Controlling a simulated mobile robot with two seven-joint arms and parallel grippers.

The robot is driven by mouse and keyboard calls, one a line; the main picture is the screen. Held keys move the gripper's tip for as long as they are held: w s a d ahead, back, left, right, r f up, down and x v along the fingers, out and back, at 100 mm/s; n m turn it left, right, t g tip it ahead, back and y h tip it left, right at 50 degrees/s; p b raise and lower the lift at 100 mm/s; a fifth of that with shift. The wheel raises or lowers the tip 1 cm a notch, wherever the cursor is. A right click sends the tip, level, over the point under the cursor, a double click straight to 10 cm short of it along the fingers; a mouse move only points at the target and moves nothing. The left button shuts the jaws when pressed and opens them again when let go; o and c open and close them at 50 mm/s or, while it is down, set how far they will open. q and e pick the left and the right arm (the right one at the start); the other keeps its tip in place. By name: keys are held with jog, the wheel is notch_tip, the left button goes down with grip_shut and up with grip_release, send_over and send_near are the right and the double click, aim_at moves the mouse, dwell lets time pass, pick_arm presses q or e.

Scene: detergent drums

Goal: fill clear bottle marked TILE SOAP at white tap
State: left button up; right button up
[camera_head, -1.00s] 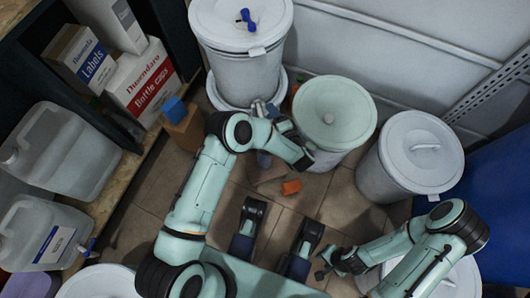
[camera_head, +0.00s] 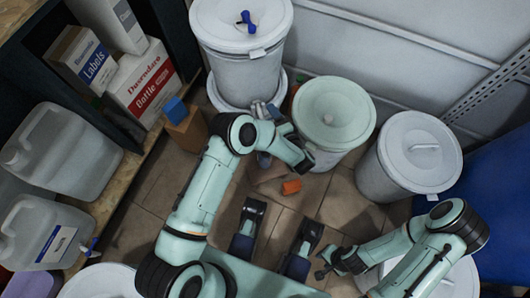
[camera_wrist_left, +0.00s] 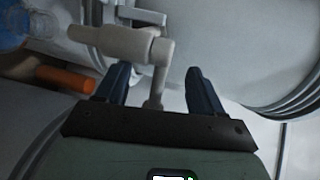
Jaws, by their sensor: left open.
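In the left wrist view a white tap (camera_wrist_left: 118,42) with a handle hanging down shows at the top middle. My left gripper (camera_wrist_left: 163,85) is open; its two dark blue fingers stand on either side of the handle, apart, with nothing gripped. A clear bluish container (camera_wrist_left: 14,28) shows partly at the upper left; no marking is legible, so I cannot tell whether it is the TILE SOAP bottle.
A white drum (camera_head: 240,70) stands at the back, a greenish-lidded drum (camera_head: 334,110) and another white drum (camera_head: 410,155) to its right. A shelf at left holds boxes (camera_head: 142,80) and clear jugs (camera_head: 60,150).

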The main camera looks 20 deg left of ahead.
pick_arm(q)
jog(key=p+v, duration=0.1)
jog(key=v, duration=0.2)
jog(key=shift+s+p, duration=0.15)
jog(key=shift+p, duration=0.25)
pick_arm(e)
jog(key=shift+s+r, duration=0.15)
jog(key=shift+r, duration=0.8)
pick_arm(q)
jog(key=p+v, duration=0.3)
jog(key=v, duration=1)
jog(key=shift+d, duration=0.2)
pick_arm(e)
jog(key=w+a+r+t, duration=0.2)
jog(key=w+r+t, duration=0.2)
jog(key=w, duration=0.6)
jog(key=shift+w+r+n, duration=0.35)
jog(key=shift+r+n, duration=0.05)
jog(key=shift+r, duration=0.8)
